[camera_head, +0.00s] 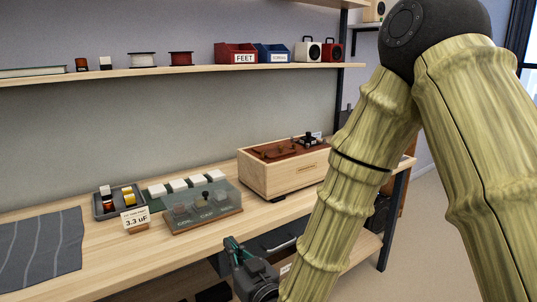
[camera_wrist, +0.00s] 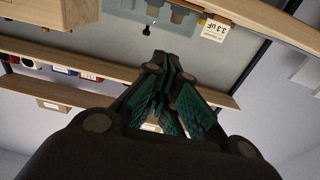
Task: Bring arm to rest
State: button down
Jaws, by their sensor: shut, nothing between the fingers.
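My arm (camera_head: 350,165) comes down from the upper right, in front of the bench's right part. My gripper (camera_head: 232,243) is at the bench's front edge in the head view, its fingers pointing up and left. In the wrist view my gripper (camera_wrist: 170,65) shows dark fingers with green pads, drawn together with nothing held. Part of the gripper's body is cut off by the lower edge of the head view.
The wooden bench (camera_head: 95,240) bears a tray (camera_head: 100,214), a 3.3 uF card (camera_head: 135,219), a clear-fronted box (camera_head: 200,212), a wooden box (camera_head: 280,178) and a grey mat (camera_head: 40,250). A shelf (camera_head: 200,72) with bins is above. Floor (camera_head: 415,255) is clear at right.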

jog(key=s+d+f+m+g+h, duration=0.15)
jog(key=d+f, duration=0.35)
jog(key=f, duration=0.5)
jog(key=s+d+f+m+g+h, duration=0.1)
jog(key=s+d+f+g+h, duration=0.2)
jog(key=f, duration=0.6)
jog(key=s+d+f+m+g+h, duration=0.1)
jog(key=s+d+f+g, duration=0.15)
jog(key=d+f, duration=0.55)
jog(key=s+d+f+m+g+h, duration=0.25)
jog(key=s+d+f, duration=0.25)
jog(key=s+f, duration=0.5)
jog(key=s+d+f+m+g+h, duration=0.1)
jog(key=s+d+f+g, duration=0.2)
jog(key=s+d+f, duration=0.35)
jog(key=s+d+f+g+h, duration=0.1)
jog(key=s+d+f+g, duration=0.25)
jog(key=s, duration=0.65)
notch_tip(320, 180, up, 15)
jog(key=p, duration=1.5)
jog(key=shift+w+t, duration=0.3)
jog(key=shift+w, duration=0.1)
jog(key=shift+r, duration=0.1)
